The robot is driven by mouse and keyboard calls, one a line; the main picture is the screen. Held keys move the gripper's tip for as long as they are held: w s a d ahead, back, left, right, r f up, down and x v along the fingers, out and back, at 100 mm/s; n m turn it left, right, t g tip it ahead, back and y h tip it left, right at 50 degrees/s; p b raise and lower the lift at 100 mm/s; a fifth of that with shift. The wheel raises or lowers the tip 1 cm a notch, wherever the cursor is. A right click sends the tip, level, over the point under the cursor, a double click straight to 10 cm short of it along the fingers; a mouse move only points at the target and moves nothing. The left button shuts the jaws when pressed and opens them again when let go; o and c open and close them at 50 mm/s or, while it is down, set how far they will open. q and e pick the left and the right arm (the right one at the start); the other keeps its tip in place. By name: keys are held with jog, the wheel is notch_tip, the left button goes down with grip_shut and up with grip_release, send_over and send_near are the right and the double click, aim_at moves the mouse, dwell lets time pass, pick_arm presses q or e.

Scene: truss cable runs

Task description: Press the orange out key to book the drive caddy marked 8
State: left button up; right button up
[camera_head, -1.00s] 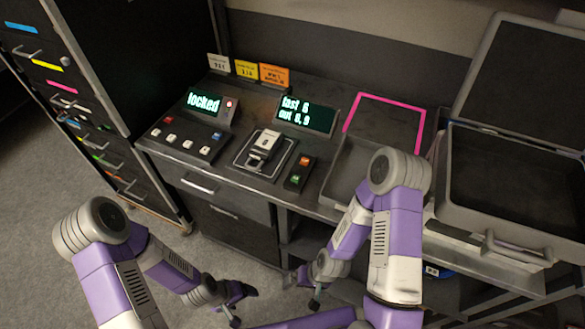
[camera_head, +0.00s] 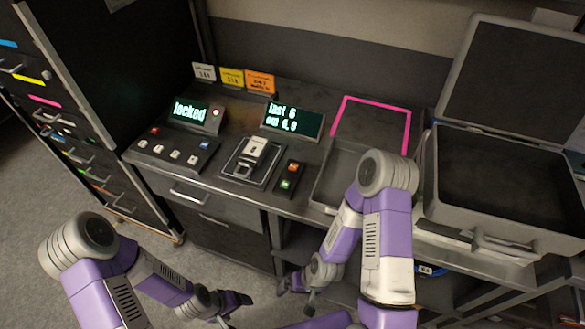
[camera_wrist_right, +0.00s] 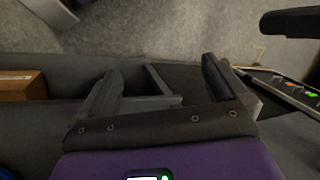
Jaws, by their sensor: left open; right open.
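My left gripper (camera_head: 238,302) is open and low in front of the counter. My right gripper (camera_wrist_right: 160,76) is open and empty, below the counter edge, apart from the keys.
A "locked" display (camera_head: 197,112) stands above a panel of several buttons (camera_head: 172,148). A pink-edged tray area (camera_head: 370,125) and an open grey case (camera_head: 500,185) are at the right. A dark drawer cabinet (camera_head: 95,80) stands left. Open floor lies in front.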

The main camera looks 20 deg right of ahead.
dwell(0.3)
grip_shut()
dwell(0.5)
dwell(0.6)
dwell(0.5)
